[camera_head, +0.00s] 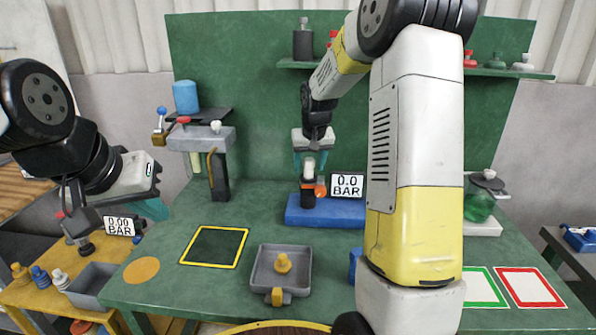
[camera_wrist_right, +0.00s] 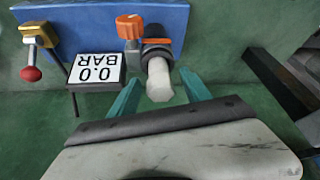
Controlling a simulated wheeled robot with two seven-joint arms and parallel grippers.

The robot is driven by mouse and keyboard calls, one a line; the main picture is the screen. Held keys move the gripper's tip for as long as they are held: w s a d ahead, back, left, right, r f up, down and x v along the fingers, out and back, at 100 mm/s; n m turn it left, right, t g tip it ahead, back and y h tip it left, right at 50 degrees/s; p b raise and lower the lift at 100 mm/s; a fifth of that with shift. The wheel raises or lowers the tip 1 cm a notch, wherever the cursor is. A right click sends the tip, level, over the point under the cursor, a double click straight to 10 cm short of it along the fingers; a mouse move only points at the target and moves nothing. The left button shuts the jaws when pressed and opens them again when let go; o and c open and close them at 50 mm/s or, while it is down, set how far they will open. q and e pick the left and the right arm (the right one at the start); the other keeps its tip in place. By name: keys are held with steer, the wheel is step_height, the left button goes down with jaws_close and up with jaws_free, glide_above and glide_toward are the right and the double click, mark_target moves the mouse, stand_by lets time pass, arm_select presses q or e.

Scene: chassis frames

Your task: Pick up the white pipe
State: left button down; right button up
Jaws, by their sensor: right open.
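The white pipe (camera_wrist_right: 159,83) sticks out of a black fitting (camera_wrist_right: 157,50) on the blue base (camera_wrist_right: 80,16) in the right wrist view. In the head view it shows as a pale stub (camera_head: 309,166). My right gripper (camera_head: 310,158) is open, with one teal finger on each side of the pipe. In the right wrist view the fingers (camera_wrist_right: 160,92) stand apart from the pipe, with gaps on both sides. My left gripper (camera_head: 150,207) is at the left, away from the pipe; its finger spacing is unclear.
An orange valve handle (camera_wrist_right: 130,26) and a 0.0 BAR display (camera_wrist_right: 97,67) stand beside the pipe. A grey tray (camera_head: 254,271) holds a yellow piece. A clamp stand (camera_head: 219,178) is at the back left. My right arm hides part of the table.

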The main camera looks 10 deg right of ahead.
jaws_close()
stand_by(0.4)
